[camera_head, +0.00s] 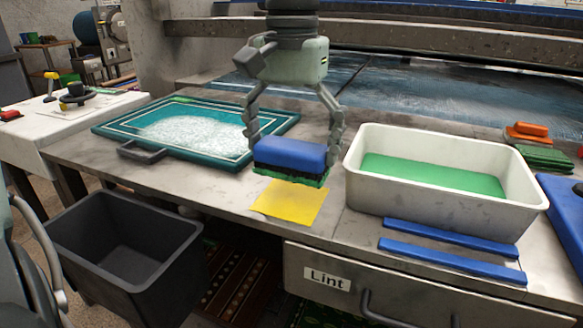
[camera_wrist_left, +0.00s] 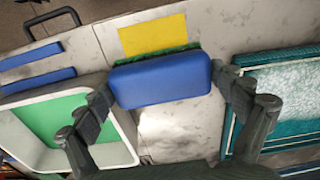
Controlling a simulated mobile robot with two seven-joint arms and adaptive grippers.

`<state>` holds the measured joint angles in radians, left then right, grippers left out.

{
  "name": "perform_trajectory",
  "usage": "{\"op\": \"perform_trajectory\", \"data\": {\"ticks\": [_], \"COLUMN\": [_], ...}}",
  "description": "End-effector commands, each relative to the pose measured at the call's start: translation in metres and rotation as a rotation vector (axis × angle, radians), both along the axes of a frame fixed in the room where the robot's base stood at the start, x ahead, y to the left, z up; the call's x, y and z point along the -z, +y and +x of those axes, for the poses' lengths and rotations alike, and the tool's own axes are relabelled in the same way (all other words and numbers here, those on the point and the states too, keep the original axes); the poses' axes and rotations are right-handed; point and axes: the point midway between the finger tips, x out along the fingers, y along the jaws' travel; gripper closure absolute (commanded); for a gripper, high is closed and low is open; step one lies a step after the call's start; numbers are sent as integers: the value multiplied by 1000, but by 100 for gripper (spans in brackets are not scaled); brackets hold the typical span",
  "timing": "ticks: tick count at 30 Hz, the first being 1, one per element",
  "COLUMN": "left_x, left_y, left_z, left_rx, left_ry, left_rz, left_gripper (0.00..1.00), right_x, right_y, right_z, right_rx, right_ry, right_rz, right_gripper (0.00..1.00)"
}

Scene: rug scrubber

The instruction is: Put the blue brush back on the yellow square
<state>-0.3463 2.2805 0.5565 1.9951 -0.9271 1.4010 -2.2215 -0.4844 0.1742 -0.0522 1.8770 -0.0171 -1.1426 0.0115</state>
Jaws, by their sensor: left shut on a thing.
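The blue brush (camera_head: 290,153), a blue block with a dark band and green bristles below, is between the fingers of my left gripper (camera_head: 294,140), bristles down. The gripper comes from above and is shut on it. The yellow square (camera_head: 290,203) lies flat on the grey table, just in front of the brush; the bristles' front edge meets or overlaps its back edge in the picture. I cannot tell whether the bristles touch the table. In the left wrist view the brush (camera_wrist_left: 162,80) sits between the two fingers (camera_wrist_left: 165,100), with the yellow square (camera_wrist_left: 157,36) beyond it.
A teal tray with white foam (camera_head: 120,133) stands left, a white tub with green inside (camera_head: 420,206) right. Two blue strips (camera_head: 450,238) lie before the tub. A black bin (camera_head: 130,275) stands below the table's front left. An orange-handled brush (camera_head: 529,129) is far right.

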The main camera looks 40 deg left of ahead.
Motion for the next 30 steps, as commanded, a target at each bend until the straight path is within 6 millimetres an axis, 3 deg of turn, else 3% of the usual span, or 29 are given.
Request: {"op": "perform_trajectory", "data": {"ticks": [10, 23, 24, 30], "left_x": [39, 44, 43, 43], "left_y": [0, 0, 0, 0], "left_z": [0, 1, 0, 0], "left_rx": [-1, -1, -1, -1], "left_ry": [0, -2, -2, -1], "left_rz": [-1, -1, -1, 0], "left_gripper": [43, 43, 4, 0], "right_x": [-2, 0, -4, -10], "right_y": [2, 1, 1, 2], "right_z": [5, 5, 6, 7], "right_rx": [0, 4, 3, 2], "right_ry": [-10, -5, -10, -19], "right_rz": [4, 2, 2, 3], "right_gripper": [74, 74, 74, 74]}}
